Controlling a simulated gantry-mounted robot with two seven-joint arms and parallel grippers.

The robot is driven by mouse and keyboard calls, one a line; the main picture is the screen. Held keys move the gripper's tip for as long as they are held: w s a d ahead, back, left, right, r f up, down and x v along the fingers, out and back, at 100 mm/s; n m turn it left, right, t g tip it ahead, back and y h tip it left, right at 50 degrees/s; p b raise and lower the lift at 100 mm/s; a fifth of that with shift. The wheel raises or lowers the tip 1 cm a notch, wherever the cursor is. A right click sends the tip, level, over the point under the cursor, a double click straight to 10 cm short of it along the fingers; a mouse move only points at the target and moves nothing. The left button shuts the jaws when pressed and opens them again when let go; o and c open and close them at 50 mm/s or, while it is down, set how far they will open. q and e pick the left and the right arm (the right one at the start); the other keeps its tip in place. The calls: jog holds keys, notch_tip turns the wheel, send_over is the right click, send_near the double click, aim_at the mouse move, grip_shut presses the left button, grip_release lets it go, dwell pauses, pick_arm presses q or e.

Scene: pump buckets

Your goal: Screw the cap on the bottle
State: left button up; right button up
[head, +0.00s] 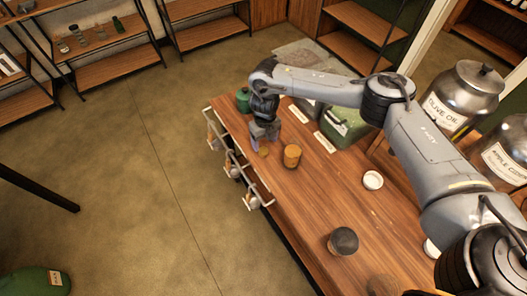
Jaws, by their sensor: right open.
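In the head view my right gripper (265,142) is open above the far left part of the wooden table, fingers pointing down. A small round brownish piece, perhaps the cap (263,152), lies just below its fingertips; I cannot tell whether they touch it. A short amber container (292,156), perhaps the bottle, stands upright just right of the gripper, apart from it. Its top looks similar in colour to its side, and its opening is not clear. My left gripper is out of view.
The wooden table (318,195) is clear in its middle. A dark green container (243,100) and a green bin (343,127) stand at the back. A white round dish (373,180) and dark-topped jar (342,241) stand nearer. White racks with bottles (235,170) hang along the left edge.

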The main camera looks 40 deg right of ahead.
aim_at(264, 151)
jog(key=shift+f, duration=0.15)
jog(key=shift+a+f, duration=0.15)
jog(key=shift+f, duration=2.4)
jog(key=c, duration=1.1)
